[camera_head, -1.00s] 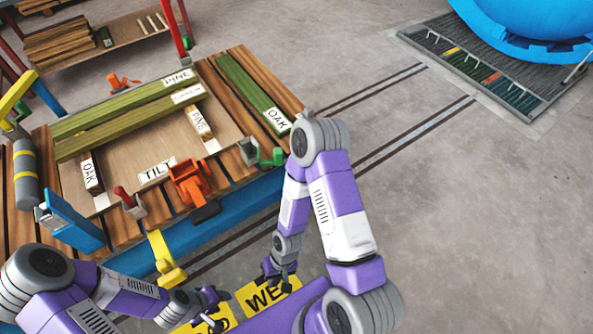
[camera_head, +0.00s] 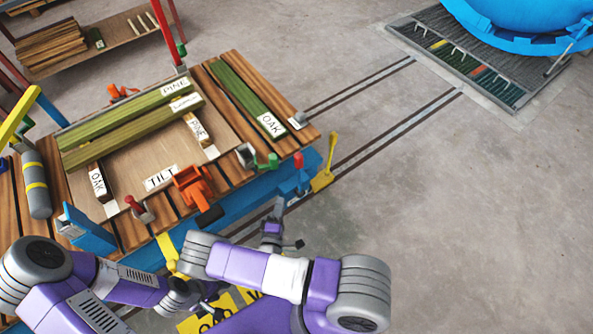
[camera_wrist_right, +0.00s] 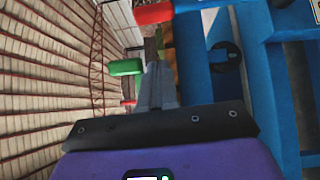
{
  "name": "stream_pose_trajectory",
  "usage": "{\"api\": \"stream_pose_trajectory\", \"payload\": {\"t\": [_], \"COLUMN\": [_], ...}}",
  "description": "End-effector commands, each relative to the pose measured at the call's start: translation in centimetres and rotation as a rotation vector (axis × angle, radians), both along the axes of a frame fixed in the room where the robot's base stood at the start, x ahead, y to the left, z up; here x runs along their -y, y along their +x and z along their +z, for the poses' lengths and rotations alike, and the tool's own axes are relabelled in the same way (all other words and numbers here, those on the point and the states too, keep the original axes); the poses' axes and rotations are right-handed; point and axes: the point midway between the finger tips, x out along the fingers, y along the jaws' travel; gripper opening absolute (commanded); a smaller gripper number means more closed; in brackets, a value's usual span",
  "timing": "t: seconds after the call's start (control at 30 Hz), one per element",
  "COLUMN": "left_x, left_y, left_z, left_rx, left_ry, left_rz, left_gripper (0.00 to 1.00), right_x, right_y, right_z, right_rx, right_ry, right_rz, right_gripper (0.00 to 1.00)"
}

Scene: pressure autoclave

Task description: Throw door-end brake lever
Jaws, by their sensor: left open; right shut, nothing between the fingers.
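A yellow lever (camera_head: 325,168) stands upright at the cart's right corner, on the end toward the blue autoclave (camera_head: 530,30). Beside it is a red-knobbed handle (camera_head: 298,163) on a blue bracket. My right gripper (camera_head: 278,210) is shut and empty, low by the cart's front side, left of the yellow lever and apart from it. In the right wrist view its fingers (camera_wrist_right: 154,62) point up the picture toward a red handle (camera_wrist_right: 154,13), with a green handle (camera_wrist_right: 125,68) alongside. My left gripper (camera_head: 216,299) is open, low by the cart's front, partly hidden by my right arm.
The cart (camera_head: 240,205) carries labelled wood pieces, orange clamps and a grey cylinder (camera_head: 36,185). Another yellow lever (camera_head: 167,250) is at its near side. Floor rails (camera_head: 400,120) run to the grate (camera_head: 480,60). Floor right of the cart is clear.

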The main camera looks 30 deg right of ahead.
Motion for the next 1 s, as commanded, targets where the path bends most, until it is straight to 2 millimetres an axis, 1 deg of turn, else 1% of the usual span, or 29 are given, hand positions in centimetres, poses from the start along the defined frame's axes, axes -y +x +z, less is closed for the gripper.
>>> {"api": "stream_pose_trajectory", "payload": {"t": [0.3, 0.47, 0.57, 0.9, 0.97, 1.0], "left_x": [0.0, 0.0, 0.0, 0.0, 0.0, 0.0], "left_y": [0.0, 0.0, 0.0, 0.0, 0.0, 0.0], "left_z": [0.0, -0.2, -0.5, -2.0, -2.2, -2.3], "left_rx": [0.000, 0.000, 0.000, 0.000, 0.000, 0.000], "left_ry": [0.000, 0.000, 0.000, 0.000, 0.000, 0.000], "left_rz": [0.000, 0.000, 0.000, 0.000, 0.000, 0.000], "left_gripper": [0.43, 0.43, 0.43, 0.43, 0.43, 0.43], "right_x": [-0.1, 0.4, 1.4, 6.1, 6.9, 7.6], "right_y": [0.1, 0.7, 1.8, 7.2, 7.9, 7.8], "right_z": [0.0, 0.0, 0.0, 0.1, 0.1, 0.1], "right_rx": [0.006, 0.006, 0.006, 0.007, 0.005, 0.002], "right_ry": [0.003, 0.003, 0.003, 0.001, 0.001, -0.001], "right_rz": [0.012, 0.010, 0.008, 0.007, 0.007, 0.006], "right_gripper": [0.00, 0.00, 0.00, 0.00, 0.00, 0.00]}}
